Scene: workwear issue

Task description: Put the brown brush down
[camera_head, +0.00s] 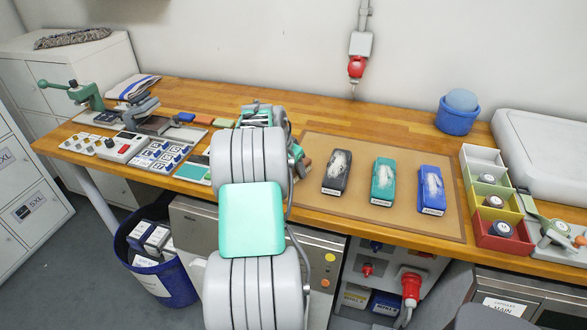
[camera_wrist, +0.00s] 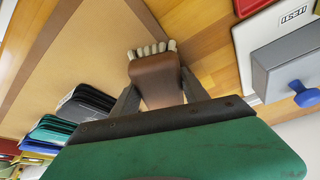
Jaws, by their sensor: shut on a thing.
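The brown brush (camera_wrist: 158,78) is between the two dark fingers of my gripper (camera_wrist: 155,88) in the wrist view, with its pale bristles facing away from the palm. My gripper is shut on it. It is over the edge between the tan mat (camera_wrist: 85,45) and the bare wood. Whether the brush touches the surface cannot be told. In the head view my arm hides most of the gripper; a brown bit of the brush (camera_head: 305,157) shows by the mat's left edge.
A black (camera_head: 337,172), a teal (camera_head: 382,182) and a blue (camera_head: 431,190) item, each with a pale patch, lie on the mat. Stacked bins (camera_head: 483,158) stand to the right. Labelled tiles and small coloured blocks (camera_head: 187,117) lie left of my arm. The mat's front and bare wood behind it are clear.

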